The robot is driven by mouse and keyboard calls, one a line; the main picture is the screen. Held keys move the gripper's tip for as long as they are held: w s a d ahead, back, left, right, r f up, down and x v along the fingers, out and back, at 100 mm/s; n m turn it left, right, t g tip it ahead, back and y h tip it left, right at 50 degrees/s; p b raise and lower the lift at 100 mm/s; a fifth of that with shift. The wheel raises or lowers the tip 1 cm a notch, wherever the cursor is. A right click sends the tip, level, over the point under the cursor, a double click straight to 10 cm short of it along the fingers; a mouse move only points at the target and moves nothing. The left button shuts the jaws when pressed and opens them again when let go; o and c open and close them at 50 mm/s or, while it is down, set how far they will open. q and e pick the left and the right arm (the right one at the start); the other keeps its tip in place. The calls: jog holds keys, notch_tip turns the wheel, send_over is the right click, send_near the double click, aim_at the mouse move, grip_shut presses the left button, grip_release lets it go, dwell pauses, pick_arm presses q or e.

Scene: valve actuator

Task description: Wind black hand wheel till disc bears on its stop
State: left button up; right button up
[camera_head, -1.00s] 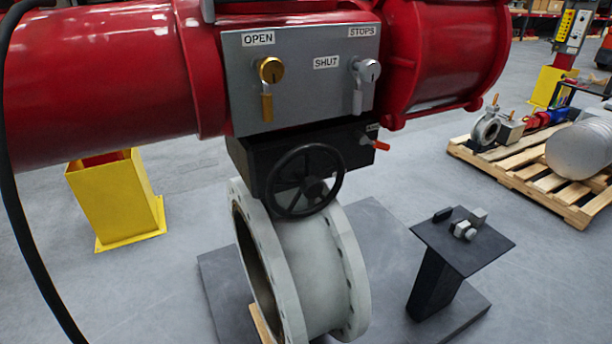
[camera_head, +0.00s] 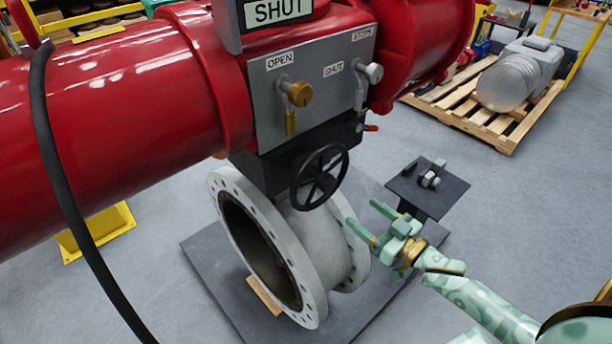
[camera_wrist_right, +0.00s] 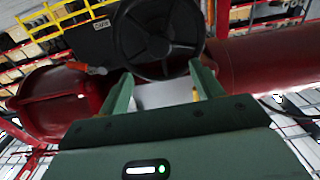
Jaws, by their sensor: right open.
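The black hand wheel (camera_head: 319,178) stands on the dark gearbox under the grey panel, above the pale flanged valve (camera_head: 318,240). My right gripper (camera_head: 364,213) is open and empty, below and to the right of the wheel, with a gap between them in the head view. In the right wrist view the wheel (camera_wrist_right: 163,46) lies ahead of my two spread fingers (camera_wrist_right: 160,70), its lower rim between their tips. The valve bore is dark, and I cannot make out the disc in it. My left gripper is out of view.
Red actuator cylinders span the top, with a SHUT indicator (camera_head: 277,11) and a panel with brass (camera_head: 297,94) and silver (camera_head: 368,74) knobs. A black hose (camera_head: 62,190) hangs at left. A small black stand (camera_head: 418,192) with metal pieces is close behind my right gripper.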

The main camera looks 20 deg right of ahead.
aim_at(321, 180)
jog(key=b+x, duration=0.1)
jog(key=x, duration=1.4)
jog(key=shift+w, duration=0.3)
jog(key=c, duration=1.4)
